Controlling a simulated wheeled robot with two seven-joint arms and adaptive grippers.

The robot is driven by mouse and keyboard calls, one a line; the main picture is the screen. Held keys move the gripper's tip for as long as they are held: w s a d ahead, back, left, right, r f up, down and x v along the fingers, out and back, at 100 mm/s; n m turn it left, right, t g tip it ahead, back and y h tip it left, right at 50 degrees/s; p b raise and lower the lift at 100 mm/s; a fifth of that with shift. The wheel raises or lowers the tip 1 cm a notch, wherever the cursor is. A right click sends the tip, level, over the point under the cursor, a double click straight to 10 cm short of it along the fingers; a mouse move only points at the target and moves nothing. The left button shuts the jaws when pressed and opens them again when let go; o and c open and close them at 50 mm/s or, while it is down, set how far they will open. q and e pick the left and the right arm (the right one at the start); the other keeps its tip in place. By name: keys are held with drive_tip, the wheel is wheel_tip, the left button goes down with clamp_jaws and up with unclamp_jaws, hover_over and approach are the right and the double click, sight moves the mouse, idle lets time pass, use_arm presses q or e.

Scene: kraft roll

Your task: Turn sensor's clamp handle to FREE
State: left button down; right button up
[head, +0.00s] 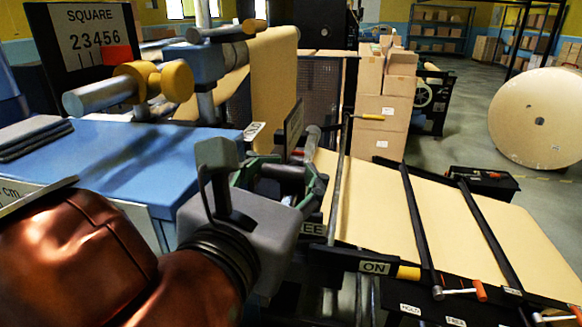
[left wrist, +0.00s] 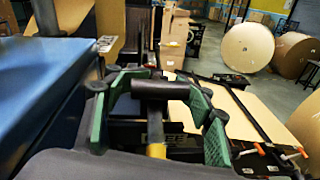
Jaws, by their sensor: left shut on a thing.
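My left gripper (head: 284,180) reaches in from the left beside the blue table, its green-sided fingers shut around a dark clamp handle. In the left wrist view the handle (left wrist: 165,91) is a thick black bar between the two fingers, with a yellow part (left wrist: 157,151) below it. In the head view the fingers hide most of the handle. A FREE label (head: 312,228) shows partly just below the gripper; it is also partly covered in the left wrist view (left wrist: 155,132). A tilted white label (head: 254,131) lies beyond the gripper. My right gripper is out of view.
The blue table (head: 120,160) lies close on the left. A grey post and a dark upright plate (head: 293,130) stand just beyond the gripper. A brown paper web (head: 390,205) with black bars and orange-tipped levers (head: 480,290) lies right. An ON label (head: 375,267) is near the front.

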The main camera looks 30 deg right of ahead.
use_arm(q)
drive_tip(key=shift+s, duration=0.1)
drive_tip(key=c, duration=1.4)
unclamp_jaws()
drive_tip(key=shift+a, duration=0.15)
drive_tip(key=shift+c, duration=0.2)
drive_tip(key=o, duration=0.3)
drive_tip(key=shift+s+a+r, duration=0.1)
drive_tip(key=shift+s+a, duration=0.1)
drive_tip(key=shift+a, duration=0.05)
drive_tip(key=o, duration=0.3)
drive_tip(key=shift+w+d, duration=0.1)
drive_tip(key=shift+d, duration=0.1)
drive_tip(key=shift+a, duration=0.1)
